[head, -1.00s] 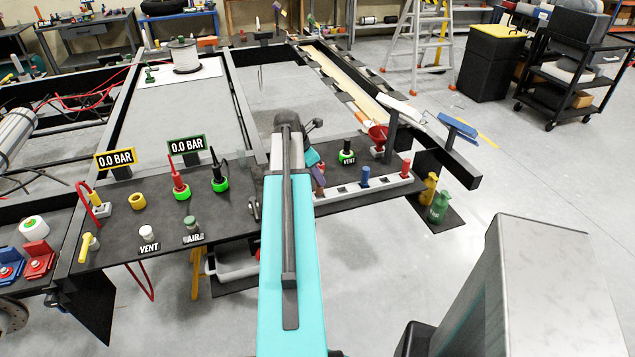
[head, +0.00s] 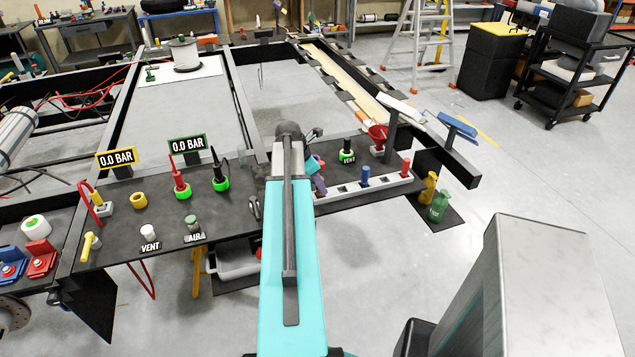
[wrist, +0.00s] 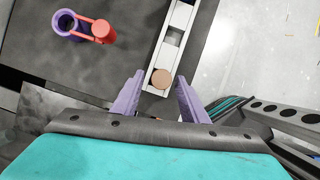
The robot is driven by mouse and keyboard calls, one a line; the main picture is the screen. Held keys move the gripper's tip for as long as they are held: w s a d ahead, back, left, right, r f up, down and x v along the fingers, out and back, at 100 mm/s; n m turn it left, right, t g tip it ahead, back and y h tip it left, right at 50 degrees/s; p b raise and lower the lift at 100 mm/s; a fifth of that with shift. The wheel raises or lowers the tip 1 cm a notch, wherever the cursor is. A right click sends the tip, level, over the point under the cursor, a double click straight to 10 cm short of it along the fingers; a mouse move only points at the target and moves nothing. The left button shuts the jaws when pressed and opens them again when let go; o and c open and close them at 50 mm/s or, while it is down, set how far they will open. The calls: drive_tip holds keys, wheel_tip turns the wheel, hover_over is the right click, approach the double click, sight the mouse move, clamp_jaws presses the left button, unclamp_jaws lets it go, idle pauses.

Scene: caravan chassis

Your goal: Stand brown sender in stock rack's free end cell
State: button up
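The brown sender (wrist: 161,78) shows in the wrist view as a round brown top at the near end of the white stock rack (wrist: 159,60). It appears to stand upright in that end cell; its lower part is hidden. My gripper (wrist: 160,79) has two purple fingers spread apart, one on each side of the brown top, with gaps visible between. In the head view, my gripper (head: 318,183) is by the left end of the rack (head: 403,184), partly hidden by my arm. I cannot make out the brown sender there.
In the rack stand a blue sender (head: 365,175) and a red one (head: 405,168). A purple ring with a red part (wrist: 101,30) lies beside the rack. A red funnel (head: 378,134) and green-ringed VENT fitting (head: 347,147) are behind it.

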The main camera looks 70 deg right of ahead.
drive_tip(key=shift+r, duration=0.2)
drive_tip(key=b+v, duration=0.2)
drive_tip(key=v, duration=1)
idle(0.4)
drive_tip(key=shift+d+f, duration=0.1)
idle(0.7)
